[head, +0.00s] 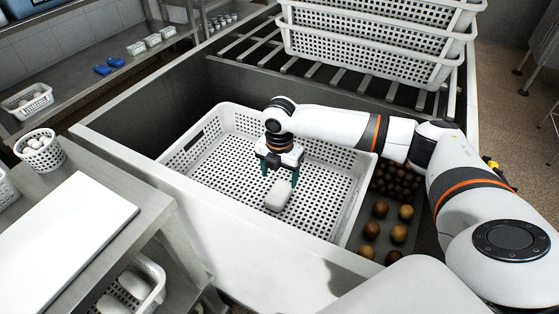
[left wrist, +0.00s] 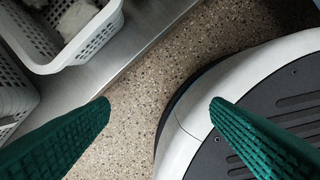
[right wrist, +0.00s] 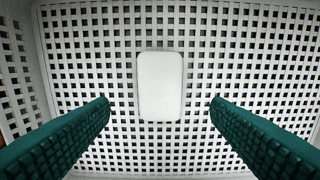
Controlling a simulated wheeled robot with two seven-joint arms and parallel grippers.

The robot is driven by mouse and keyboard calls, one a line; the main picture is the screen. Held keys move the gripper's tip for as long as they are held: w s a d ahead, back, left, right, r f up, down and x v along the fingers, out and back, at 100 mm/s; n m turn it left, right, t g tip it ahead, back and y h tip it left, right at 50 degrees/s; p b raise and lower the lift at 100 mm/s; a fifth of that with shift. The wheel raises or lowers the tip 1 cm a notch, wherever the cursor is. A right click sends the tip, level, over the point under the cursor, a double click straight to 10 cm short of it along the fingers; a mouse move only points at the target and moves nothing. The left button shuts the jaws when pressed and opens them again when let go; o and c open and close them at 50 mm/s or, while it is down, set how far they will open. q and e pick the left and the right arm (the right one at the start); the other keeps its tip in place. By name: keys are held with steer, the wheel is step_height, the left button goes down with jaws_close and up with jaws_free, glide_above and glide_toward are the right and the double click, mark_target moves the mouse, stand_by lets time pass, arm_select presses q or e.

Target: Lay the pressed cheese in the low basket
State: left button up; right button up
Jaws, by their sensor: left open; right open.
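The pressed cheese, a small white rounded block (head: 279,194), is in the large white perforated basket (head: 227,206) set in the steel basin. In the right wrist view the cheese (right wrist: 160,86) lies flat against the perforated floor, between and beyond the fingertips. My right gripper (head: 280,182) is open, pointing down inside the basket, its green fingers around or just above the cheese; I cannot tell the exact height. My left gripper (left wrist: 160,104) is open and empty, over the speckled floor; it is outside the head view.
Stacked white baskets (head: 375,35) stand on a rack at the back. Brown balls (head: 398,234) lie right of the basket. A white board (head: 68,238) lies on the left counter, with a small basket (head: 40,150) behind it. A shelf basket (left wrist: 75,50) is near my left gripper.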

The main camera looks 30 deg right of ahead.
mark_target(280, 191)
arm_select(q)
steer(key=shift+s+a+f, duration=0.2)
steer(key=shift+s+f, duration=0.65)
steer(key=shift+s, duration=0.15)
arm_select(e)
steer(key=shift+r, duration=2.15)
